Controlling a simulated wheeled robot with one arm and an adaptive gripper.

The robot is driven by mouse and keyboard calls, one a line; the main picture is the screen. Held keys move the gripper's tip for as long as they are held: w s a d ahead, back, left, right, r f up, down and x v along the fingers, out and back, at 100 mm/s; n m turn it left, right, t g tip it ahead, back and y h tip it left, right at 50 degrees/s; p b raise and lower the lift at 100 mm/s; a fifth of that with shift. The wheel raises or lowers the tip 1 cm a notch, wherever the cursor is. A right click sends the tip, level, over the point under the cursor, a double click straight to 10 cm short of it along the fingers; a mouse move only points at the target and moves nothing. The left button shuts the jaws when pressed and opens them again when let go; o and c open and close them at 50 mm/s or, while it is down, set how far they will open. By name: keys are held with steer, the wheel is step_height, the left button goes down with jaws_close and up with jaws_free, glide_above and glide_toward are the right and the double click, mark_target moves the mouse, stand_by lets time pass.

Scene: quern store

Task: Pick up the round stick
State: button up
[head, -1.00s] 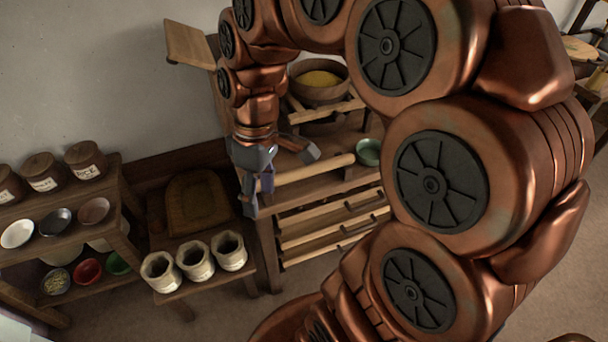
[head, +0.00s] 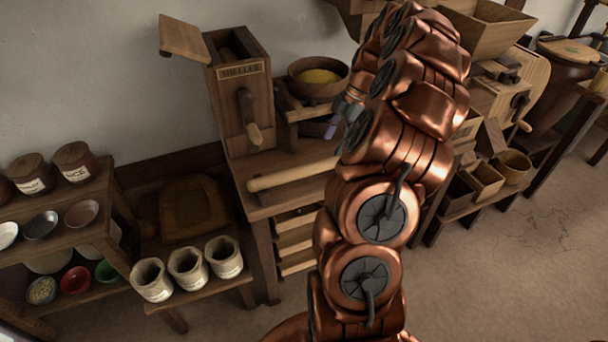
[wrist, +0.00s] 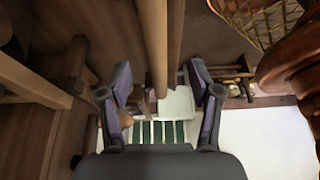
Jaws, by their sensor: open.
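The round stick (head: 293,175) is a pale wooden rod lying along the front of the wooden cabinet top (head: 285,150). Its right end is hidden behind my arm in the head view. My gripper (head: 337,124) is behind and above the stick's right part, apart from it, and partly hidden by my arm. A long rod that looks like the round stick (wrist: 154,45) runs up the picture beyond the fingertips.
A wooden mill box (head: 240,90) with a raised lid and handle stands behind the stick. A bowl of yellow grain (head: 318,78) sits on a rack beside it. Several pale pots (head: 188,267) stand on a low bench at left. Floor (head: 530,240) is clear at right.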

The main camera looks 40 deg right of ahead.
mark_target(327, 160)
steer(key=shift+s+d+f, duration=0.2)
steer(key=shift+d+f, duration=0.35)
steer(key=shift+d, duration=0.05)
steer(key=shift+w+p+x, duration=0.2)
steer(key=shift+p+x, duration=0.2)
steer(key=shift+x, duration=1.45)
steer(key=shift+w+p+x, duration=0.15)
steer(key=shift+p+x, duration=0.25)
steer(key=shift+x, duration=1.45)
steer(key=shift+a+r, duration=0.1)
steer(key=shift+a, duration=0.05)
steer(key=shift+c, duration=0.2)
jaws_close()
